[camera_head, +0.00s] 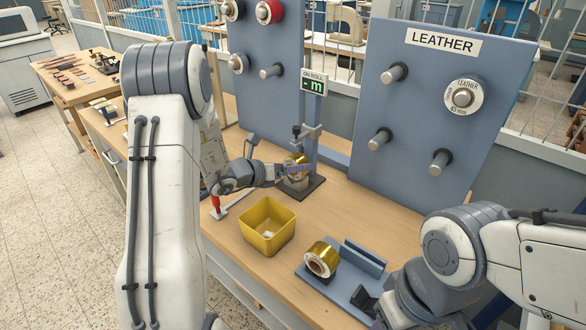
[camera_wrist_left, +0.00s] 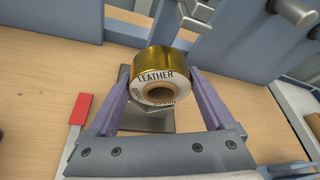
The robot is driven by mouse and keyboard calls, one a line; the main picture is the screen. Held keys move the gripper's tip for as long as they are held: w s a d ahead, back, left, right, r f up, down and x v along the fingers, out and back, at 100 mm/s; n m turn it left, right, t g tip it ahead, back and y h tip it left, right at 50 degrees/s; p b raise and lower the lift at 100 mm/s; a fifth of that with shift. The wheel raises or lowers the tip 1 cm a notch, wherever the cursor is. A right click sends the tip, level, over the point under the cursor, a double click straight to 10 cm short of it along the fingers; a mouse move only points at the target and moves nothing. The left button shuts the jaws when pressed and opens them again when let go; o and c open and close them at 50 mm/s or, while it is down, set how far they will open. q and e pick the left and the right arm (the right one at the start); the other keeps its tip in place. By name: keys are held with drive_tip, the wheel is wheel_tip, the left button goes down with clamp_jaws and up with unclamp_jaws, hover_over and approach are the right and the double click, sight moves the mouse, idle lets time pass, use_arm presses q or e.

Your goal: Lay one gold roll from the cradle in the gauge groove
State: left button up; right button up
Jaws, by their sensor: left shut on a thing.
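My left gripper (camera_head: 286,171) is shut on a gold roll (camera_head: 296,160) at the gauge (camera_head: 312,135). In the left wrist view the gold roll (camera_wrist_left: 158,68) sits between the two purple fingers, its white end reading LEATHER and its brown core facing the camera. Behind it is the gauge's dark base (camera_wrist_left: 132,112); the roll hides the groove, so I cannot tell whether it touches it. The blue cradle (camera_head: 372,262) holds another gold roll (camera_head: 321,259) at its left end. My right gripper (camera_head: 372,308) is low beside the cradle's right end; its finger gap is unclear.
A yellow bin (camera_head: 267,228) stands on the bench left of the cradle. A red-handled tool (camera_head: 216,206) lies near the left edge. Blue peg panels (camera_head: 430,100) stand behind, one labelled LEATHER with a white roll (camera_head: 464,96). The bench between bin and gauge is clear.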

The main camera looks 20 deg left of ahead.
use_arm(q)
drive_tip(key=shift+s+f, duration=0.1)
drive_tip(key=shift+f, duration=0.25)
